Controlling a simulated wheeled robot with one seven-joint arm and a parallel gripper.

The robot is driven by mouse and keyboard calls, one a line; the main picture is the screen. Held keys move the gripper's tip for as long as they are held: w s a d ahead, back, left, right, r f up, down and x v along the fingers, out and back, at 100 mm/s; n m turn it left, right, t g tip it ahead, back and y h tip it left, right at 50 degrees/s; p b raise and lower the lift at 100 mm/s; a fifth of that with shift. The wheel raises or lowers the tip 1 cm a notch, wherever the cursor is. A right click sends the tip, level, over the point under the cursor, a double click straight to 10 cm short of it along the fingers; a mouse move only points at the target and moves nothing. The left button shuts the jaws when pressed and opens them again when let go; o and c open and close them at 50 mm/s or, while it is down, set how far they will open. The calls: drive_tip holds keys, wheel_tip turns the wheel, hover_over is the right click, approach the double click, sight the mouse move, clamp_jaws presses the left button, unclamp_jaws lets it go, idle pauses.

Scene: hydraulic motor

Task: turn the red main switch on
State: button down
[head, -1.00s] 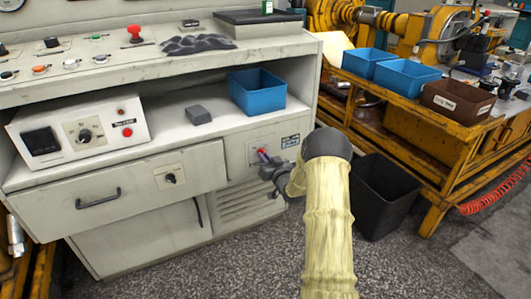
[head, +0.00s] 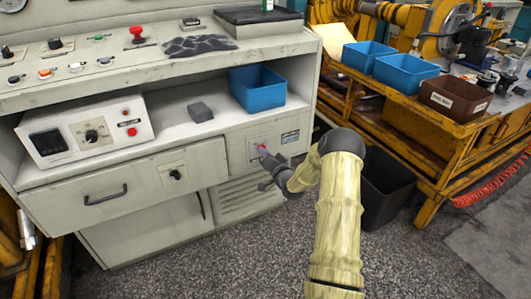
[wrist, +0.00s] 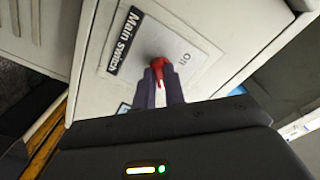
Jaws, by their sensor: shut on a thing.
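The red main switch (wrist: 158,69) sits on a light plate on the grey cabinet front, under a black "Main switch" label (wrist: 124,40). An "ON" mark (wrist: 184,57) is beside it on the plate. My gripper (wrist: 160,84) is shut on the switch handle, with one dark finger on each side of it. The fingers hide part of the handle. In the head view, my gripper (head: 268,157) reaches the panel from the right, and only a little red of the switch (head: 262,148) shows at its tips.
A blue bin (head: 257,92) and a small grey block (head: 200,112) stand on the shelf above the switch. A black waste bin (head: 388,190) stands on the floor behind my arm. A yellow workbench (head: 425,160) with more bins is at right.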

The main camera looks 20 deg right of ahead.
drive_tip(key=shift+f, duration=0.15)
drive_tip(key=c, duration=1.5)
unclamp_jaws()
drive_tip(key=shift+o, duration=0.2)
drive_tip(key=shift+s, duration=0.15)
drive_tip(key=s+p, duration=0.3)
drive_tip(key=s, duration=1.4)
drive_tip(key=shift+d+p, duration=0.3)
drive_tip(key=shift+p, duration=0.1)
drive_tip(key=shift+a, duration=0.1)
